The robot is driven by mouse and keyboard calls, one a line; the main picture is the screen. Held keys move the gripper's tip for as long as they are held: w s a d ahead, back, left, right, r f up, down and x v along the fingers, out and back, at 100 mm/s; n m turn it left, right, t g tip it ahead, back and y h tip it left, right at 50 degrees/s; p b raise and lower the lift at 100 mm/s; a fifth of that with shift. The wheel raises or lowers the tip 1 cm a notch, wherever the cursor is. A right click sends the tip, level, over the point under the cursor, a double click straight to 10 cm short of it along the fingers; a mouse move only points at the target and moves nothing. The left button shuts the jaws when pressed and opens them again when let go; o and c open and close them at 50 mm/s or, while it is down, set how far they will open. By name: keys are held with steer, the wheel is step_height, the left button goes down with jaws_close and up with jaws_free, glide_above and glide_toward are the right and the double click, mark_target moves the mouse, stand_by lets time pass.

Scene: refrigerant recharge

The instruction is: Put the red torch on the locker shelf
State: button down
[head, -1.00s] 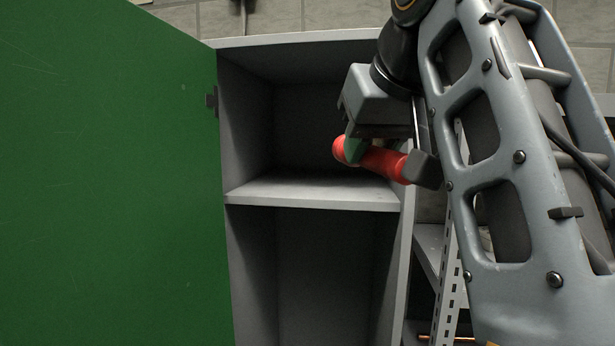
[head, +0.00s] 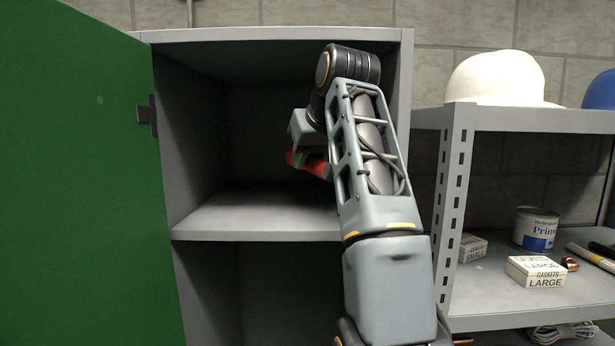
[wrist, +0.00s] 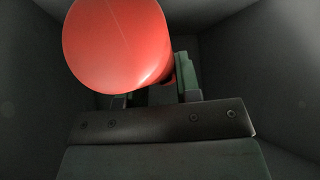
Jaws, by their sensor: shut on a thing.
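The red torch (head: 310,164) is held in my gripper (head: 304,157), inside the upper compartment of the grey locker. It lies roughly sideways, above the locker shelf (head: 265,217), with a gap below it. My arm hides its right part. In the wrist view the rounded red end of the torch (wrist: 118,42) fills the upper middle, in front of my gripper (wrist: 155,100). A green fingertip pad shows beside it. The shelf is bare where I can see it; my arm covers its right side.
The green locker door (head: 85,180) stands open at the left. The locker's right wall (head: 403,75) is close to my arm. A metal rack to the right holds a white helmet (head: 503,78), a paint can (head: 535,229) and gasket boxes (head: 537,271).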

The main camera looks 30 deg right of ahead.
mark_target(308, 168)
steer(key=w, duration=0.1)
steer(key=w+d, duration=0.1)
steer(key=w+d+p, duration=0.1)
steer(key=shift+w+f, duration=0.25)
steer(key=shift+w, duration=0.1)
step_height(308, 168, down, 2)
steer(key=shift+s+f, duration=0.1)
steer(key=shift+f, duration=0.15)
steer(key=shift+a+f, duration=0.1)
steer(key=shift+f, duration=1.85)
steer(key=shift+f+b, duration=0.5)
steer(key=shift+f, duration=0.05)
steer(key=shift+f, duration=0.1)
